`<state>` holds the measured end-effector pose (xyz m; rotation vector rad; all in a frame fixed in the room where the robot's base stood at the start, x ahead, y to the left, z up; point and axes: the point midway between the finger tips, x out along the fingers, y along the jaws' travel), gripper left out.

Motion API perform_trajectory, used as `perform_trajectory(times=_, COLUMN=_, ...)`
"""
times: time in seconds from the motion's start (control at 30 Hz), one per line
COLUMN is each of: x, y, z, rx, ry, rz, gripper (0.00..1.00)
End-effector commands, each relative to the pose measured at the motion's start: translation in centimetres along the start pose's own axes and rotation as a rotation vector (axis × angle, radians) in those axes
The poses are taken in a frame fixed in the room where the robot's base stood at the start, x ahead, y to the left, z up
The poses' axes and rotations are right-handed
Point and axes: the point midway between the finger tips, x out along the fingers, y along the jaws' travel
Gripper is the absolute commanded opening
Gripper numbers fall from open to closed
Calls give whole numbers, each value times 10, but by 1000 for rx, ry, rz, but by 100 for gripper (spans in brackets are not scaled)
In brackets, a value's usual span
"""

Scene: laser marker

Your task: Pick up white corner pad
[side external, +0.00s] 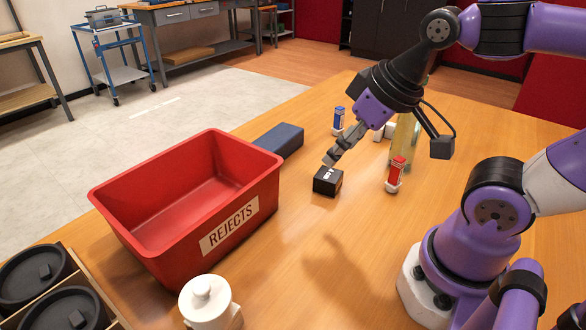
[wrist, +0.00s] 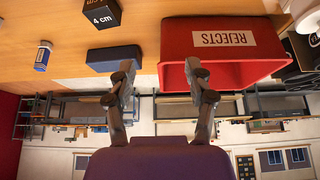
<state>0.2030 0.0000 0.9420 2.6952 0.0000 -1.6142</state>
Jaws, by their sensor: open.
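Small white blocks (side external: 380,133) stand behind my wrist in the side external view, partly hidden by it; one of them may be the white corner pad, but I cannot tell for sure. My gripper (side external: 331,158) is tilted down to the left, with its fingertips at or just above a small black box (side external: 328,182); I cannot tell if they touch. In the wrist view my gripper (wrist: 160,70) is open with nothing between its fingers. The black box, marked 4 cm (wrist: 102,14), shows at the top there. No white pad is clear in the wrist view.
A red REJECTS bin (side external: 187,205) stands left, with a dark blue block (side external: 280,140) behind it. A blue-and-white bottle (side external: 338,121), a red-and-white bottle (side external: 396,174) and a yellow-green piece (side external: 404,138) surround my wrist. A white jar (side external: 208,303) is in front.

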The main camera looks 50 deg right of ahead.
Motion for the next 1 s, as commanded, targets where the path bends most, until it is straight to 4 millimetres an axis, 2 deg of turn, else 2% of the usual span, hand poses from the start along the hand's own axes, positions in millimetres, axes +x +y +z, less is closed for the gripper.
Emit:
perform_trajectory(times=0.17, x=1, y=7, z=-7, rx=42, ry=-7, rz=18, gripper=61)
perform_trajectory(times=0.27, x=6, y=28, z=-24, rx=161, ry=-24, rz=69, gripper=61)
perform_trajectory(times=0.37, x=16, y=68, z=-49, rx=358, ry=-44, rz=155, gripper=61)
perform_trajectory(times=0.43, x=27, y=106, z=-63, rx=515, ry=-55, rz=226, gripper=61)
perform_trajectory(times=0.53, x=46, y=166, z=-72, rx=738, ry=-69, rz=330, gripper=61)
perform_trajectory(times=0.6, x=60, y=207, z=-69, rx=879, ry=-77, rz=398, gripper=61)
perform_trajectory(times=0.7, x=77, y=258, z=-56, rx=1050, ry=-81, rz=484, gripper=61)
perform_trajectory(times=0.8, x=90, y=293, z=-41, rx=1168, ry=-82, rz=547, gripper=61)
perform_trajectory(times=0.9, x=97, y=313, z=-30, rx=1235, ry=-83, rz=583, gripper=61)
perform_trajectory(times=1.0, x=105, y=323, z=-22, rx=1261, ry=-85, rz=597, gripper=61)
